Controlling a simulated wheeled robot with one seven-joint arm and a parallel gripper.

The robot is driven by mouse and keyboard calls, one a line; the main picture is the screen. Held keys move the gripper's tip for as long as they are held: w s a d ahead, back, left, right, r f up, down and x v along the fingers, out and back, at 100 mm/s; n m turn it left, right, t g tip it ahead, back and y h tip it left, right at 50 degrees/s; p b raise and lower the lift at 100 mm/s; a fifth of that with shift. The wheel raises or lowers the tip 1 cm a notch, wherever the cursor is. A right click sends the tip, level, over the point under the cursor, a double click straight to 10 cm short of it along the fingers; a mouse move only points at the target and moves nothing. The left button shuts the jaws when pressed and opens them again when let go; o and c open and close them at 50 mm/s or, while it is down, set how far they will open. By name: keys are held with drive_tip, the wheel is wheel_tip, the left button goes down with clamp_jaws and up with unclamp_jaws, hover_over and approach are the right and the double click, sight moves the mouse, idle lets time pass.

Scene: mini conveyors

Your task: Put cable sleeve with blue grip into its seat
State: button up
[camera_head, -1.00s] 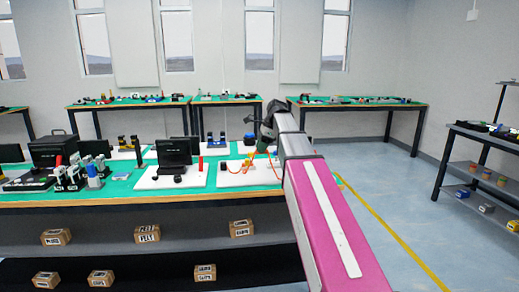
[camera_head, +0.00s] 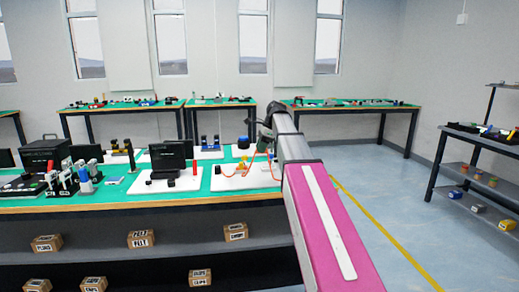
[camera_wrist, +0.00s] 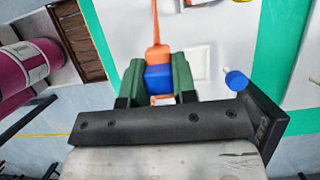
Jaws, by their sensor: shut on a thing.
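In the wrist view my gripper (camera_wrist: 158,84) has its green fingers shut on the blue grip (camera_wrist: 158,78) of the cable sleeve. The orange sleeve (camera_wrist: 157,54) runs from the grip toward the top of the picture, over a white board. In the head view my gripper (camera_head: 265,141) is over the right part of the near bench, above the white board (camera_head: 262,181). Orange cable (camera_head: 228,174) hangs in loops beside it. I cannot make out the seat clearly.
A blue round knob (camera_head: 243,142) stands close left of the gripper; a blue-capped post (camera_wrist: 236,80) shows at right in the wrist view. A black screen (camera_head: 168,157) stands on another white board to the left. Boxes sit on the shelf below.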

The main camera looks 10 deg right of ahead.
drive_tip(key=w+d, duration=0.4)
drive_tip(key=w, duration=0.1)
drive_tip(key=shift+w+d, duration=0.2)
drive_tip(key=shift+w, duration=0.05)
idle(0.8)
drive_tip(key=shift+f, duration=0.15)
drive_tip(key=shift+f, duration=3.9)
drive_tip(key=shift+f, duration=0.8)
drive_tip(key=o, duration=1)
drive_tip(key=v, duration=1)
drive_tip(key=shift+r, duration=0.35)
drive_tip(key=shift+d, duration=0.1)
